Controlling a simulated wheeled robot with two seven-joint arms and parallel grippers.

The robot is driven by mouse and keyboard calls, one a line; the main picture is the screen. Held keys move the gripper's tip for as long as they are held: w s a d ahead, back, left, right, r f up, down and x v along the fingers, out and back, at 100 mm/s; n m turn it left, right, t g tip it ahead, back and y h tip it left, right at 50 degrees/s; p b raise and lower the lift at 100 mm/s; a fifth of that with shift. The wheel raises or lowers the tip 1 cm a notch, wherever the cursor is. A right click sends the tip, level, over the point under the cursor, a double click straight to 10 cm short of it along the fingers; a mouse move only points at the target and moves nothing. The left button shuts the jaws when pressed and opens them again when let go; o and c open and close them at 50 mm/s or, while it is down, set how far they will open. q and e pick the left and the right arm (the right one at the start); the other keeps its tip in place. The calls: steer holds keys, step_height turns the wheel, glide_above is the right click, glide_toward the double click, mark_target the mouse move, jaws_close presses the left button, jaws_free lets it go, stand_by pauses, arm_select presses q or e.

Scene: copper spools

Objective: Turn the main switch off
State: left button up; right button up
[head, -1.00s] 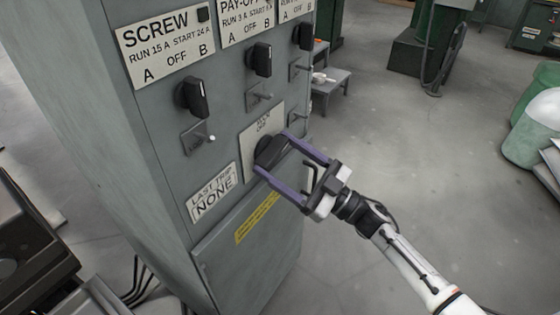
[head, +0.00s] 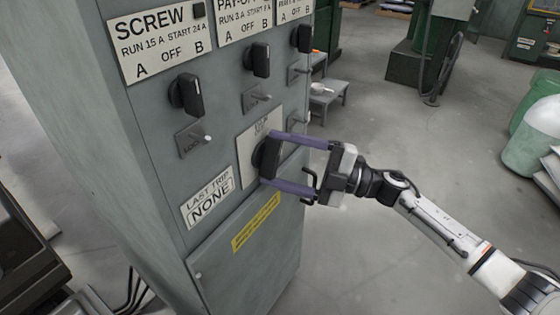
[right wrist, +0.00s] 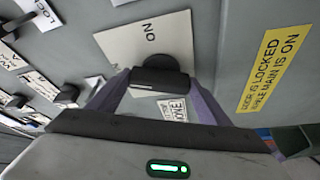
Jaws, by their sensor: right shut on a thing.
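The main switch is a black rotary knob (head: 264,156) on a pale plate (head: 246,150) on the grey cabinet's front. In the head view its grip bar stands close to upright. My right gripper (head: 268,161) has its two purple fingers above and below the knob and is shut on it. In the right wrist view the knob (right wrist: 160,78) lies between the fingers, its bar crosswise. The word ON shows on its plate (right wrist: 128,42); the other plate text is partly hidden or too small to read. My left gripper is not in view.
The SCREW knob (head: 186,94) and the PAY-OFF knob (head: 257,60) sit higher on the cabinet, with small lock levers below. A LAST TRIP NONE label (head: 208,202) is to the left. A yellow door-lock label (head: 256,223) is below. Open floor (head: 420,150) lies to the right.

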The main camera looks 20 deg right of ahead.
steer(key=shift+r+n+g+h+p, duration=0.1)
steer(key=shift+n+g+h+p, duration=0.35)
steer(key=shift+n, duration=1.65)
steer(key=shift+g, duration=0.25)
steer(key=o, duration=1)
steer(key=shift+o, duration=0.2)
steer(key=b+v, duration=0.1)
steer(key=v, duration=0.9)
steer(key=shift+s+d+b, duration=0.15)
steer(key=shift+b, duration=0.15)
steer(key=shift+r, duration=0.15)
